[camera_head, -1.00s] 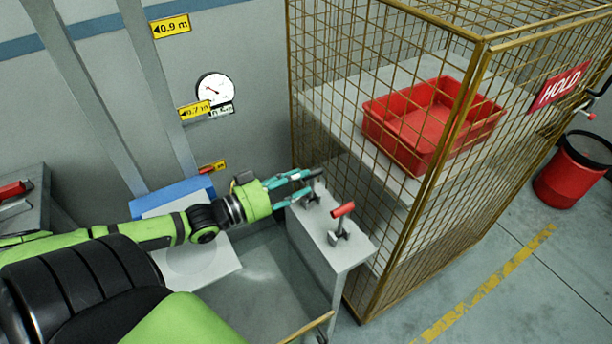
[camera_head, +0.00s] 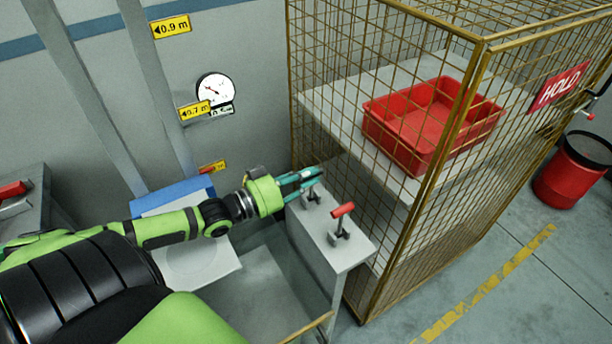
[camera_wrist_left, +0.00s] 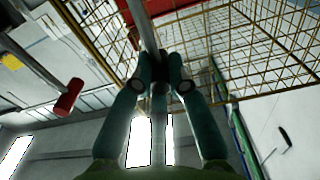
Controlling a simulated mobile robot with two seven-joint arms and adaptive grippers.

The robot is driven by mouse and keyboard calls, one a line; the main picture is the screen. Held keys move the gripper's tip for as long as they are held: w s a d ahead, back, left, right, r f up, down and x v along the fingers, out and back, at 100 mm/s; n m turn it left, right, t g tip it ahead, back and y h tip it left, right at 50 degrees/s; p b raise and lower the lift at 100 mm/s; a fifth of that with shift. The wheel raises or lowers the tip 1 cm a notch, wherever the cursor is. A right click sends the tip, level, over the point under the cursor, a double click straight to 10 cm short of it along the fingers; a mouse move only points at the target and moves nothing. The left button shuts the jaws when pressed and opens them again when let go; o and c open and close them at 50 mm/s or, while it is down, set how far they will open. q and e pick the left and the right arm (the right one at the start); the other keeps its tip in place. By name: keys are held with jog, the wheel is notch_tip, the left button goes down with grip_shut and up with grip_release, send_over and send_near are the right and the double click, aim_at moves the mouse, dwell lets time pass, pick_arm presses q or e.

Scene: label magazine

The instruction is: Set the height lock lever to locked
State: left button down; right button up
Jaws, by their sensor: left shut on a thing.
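A grey pedestal (camera_head: 331,255) carries two levers. The near lever (camera_head: 342,211) has a red grip, stands apart from my gripper, and also shows at the left of the left wrist view (camera_wrist_left: 70,97). My left gripper (camera_head: 314,176) is at the far lever (camera_head: 311,196), above the far end of the pedestal. In the left wrist view, its teal fingers (camera_wrist_left: 160,78) are closed together at a grey bar (camera_wrist_left: 146,32). The fingers hide most of the far lever's handle, and I cannot read any lock marking. My right gripper is not in view.
A yellow wire cage (camera_head: 404,230) stands close to the right of the pedestal, with a red tray (camera_head: 430,120) inside. A gauge (camera_head: 215,90) and yellow height signs (camera_head: 171,27) are on the wall. A red bin (camera_head: 570,175) stands at far right.

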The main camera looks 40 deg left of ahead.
pick_arm(q)
jog(key=d+m+p, duration=0.1)
jog(key=m, duration=0.1)
jog(key=s+d+f+m+p, duration=0.1)
jog(key=d+m, duration=0.1)
jog(key=s+d+f+m+p, duration=0.1)
jog(key=m, duration=0.2)
jog(key=shift+d+f+p, duration=0.15)
jog(key=shift+d+p, duration=0.2)
jog(key=shift+d, duration=0.05)
jog(key=shift+s+d+f+m, duration=0.2)
jog(key=shift+d+f+m, duration=0.25)
jog(key=shift+m, duration=0.45)
jog(key=shift+s+d+f+m, duration=0.15)
jog(key=shift+d+f+m, duration=0.3)
jog(key=shift+m, duration=0.45)
jog(key=shift+a+f, duration=0.1)
jog(key=c, duration=1.2)
grip_release()
